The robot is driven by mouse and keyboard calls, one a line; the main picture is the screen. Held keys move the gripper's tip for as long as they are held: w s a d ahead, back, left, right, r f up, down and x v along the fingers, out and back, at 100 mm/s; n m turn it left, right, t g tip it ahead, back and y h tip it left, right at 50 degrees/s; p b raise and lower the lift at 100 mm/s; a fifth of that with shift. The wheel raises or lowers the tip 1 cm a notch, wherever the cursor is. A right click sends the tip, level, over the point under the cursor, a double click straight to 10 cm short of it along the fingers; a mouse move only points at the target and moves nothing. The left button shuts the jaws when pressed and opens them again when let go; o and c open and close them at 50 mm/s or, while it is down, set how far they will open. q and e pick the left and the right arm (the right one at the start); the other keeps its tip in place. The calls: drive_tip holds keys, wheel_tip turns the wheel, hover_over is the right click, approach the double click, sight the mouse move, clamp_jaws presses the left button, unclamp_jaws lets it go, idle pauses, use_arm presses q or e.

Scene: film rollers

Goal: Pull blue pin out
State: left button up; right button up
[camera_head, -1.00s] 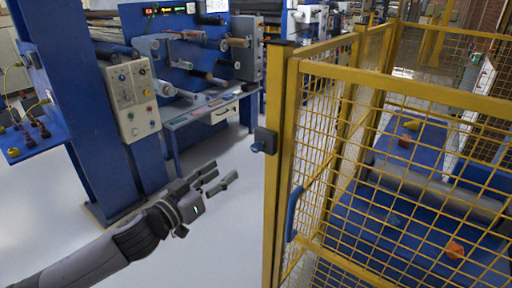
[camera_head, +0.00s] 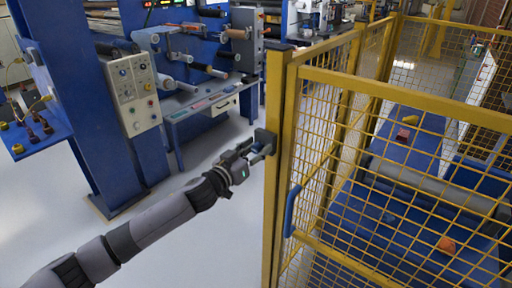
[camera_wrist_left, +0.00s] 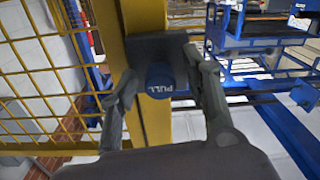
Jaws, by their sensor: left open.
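The blue pin (camera_wrist_left: 160,82) is a round knob marked "PULL" on a dark latch block (camera_wrist_left: 158,52), fixed to a yellow gate post (camera_wrist_left: 121,20). In the head view the latch block (camera_head: 265,138) sits on the post's left side; the pin itself is mostly hidden there by my left gripper (camera_head: 259,150). My left gripper is at the latch. In the left wrist view its two fingers (camera_wrist_left: 163,88) are open, one on each side of the pin, with gaps visible between them and the knob. My right gripper is not in view.
A yellow mesh fence (camera_head: 400,130) with a blue door handle (camera_head: 292,211) stands right of the latch. Behind it is a blue conveyor (camera_head: 385,225) with an orange object (camera_head: 446,245). Blue machines (camera_head: 90,110) stand at left. Grey floor (camera_head: 190,260) is clear near my left arm.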

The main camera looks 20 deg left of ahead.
use_arm(q)
drive_tip(key=shift+c, duration=0.4)
clamp_jaws()
idle(0.5)
